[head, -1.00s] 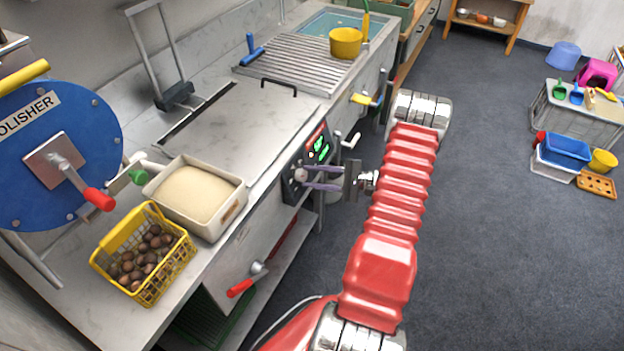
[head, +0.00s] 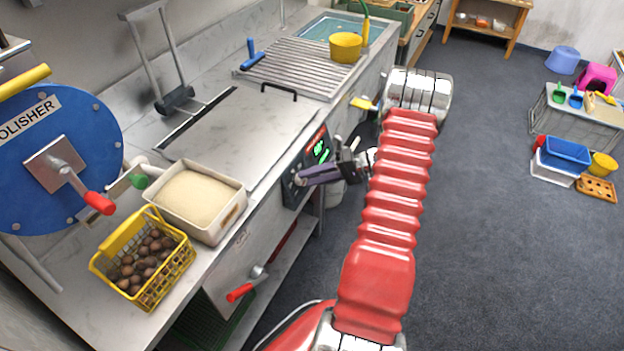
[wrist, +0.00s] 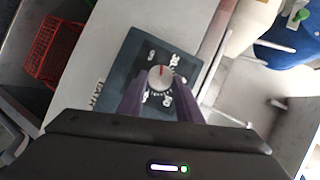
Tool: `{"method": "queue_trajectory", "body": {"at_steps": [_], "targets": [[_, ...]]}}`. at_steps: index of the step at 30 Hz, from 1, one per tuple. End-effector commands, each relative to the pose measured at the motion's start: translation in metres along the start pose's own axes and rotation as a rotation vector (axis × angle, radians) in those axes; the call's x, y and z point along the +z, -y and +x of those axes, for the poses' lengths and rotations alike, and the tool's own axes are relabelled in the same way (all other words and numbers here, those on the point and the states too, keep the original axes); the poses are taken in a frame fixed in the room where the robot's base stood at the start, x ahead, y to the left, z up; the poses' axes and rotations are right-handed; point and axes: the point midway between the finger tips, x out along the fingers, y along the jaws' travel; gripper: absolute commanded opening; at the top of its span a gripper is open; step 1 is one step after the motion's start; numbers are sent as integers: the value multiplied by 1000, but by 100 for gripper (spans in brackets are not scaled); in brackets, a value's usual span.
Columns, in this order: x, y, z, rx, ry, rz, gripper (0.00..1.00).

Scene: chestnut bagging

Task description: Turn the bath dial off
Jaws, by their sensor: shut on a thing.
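The bath dial (wrist: 160,79) is a pale round knob with a red mark, set on a dark panel (wrist: 140,55) with white markings. In the wrist view the red mark points to the picture's top. My gripper (wrist: 161,82) has one purple finger on each side of the dial and is shut on it. In the head view my gripper (head: 299,178) reaches the panel (head: 291,192) on the counter's front. The fingers hide the dial there. Green lit digits (head: 320,148) show on the panel above the fingers.
A lidded steel bath (head: 240,125) is in the counter above the panel. A cream tub (head: 232,215) and a yellow basket (head: 108,247) of chestnuts stand to its left. A red-handled lever (head: 240,291) juts out below.

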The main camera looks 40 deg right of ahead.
Motion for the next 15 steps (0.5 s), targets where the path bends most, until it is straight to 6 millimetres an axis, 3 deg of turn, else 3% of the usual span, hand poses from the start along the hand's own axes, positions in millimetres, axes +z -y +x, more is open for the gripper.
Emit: {"method": "queue_trajectory", "body": {"at_steps": [15], "targets": [[6,3,3,175,21,-365,10]]}}
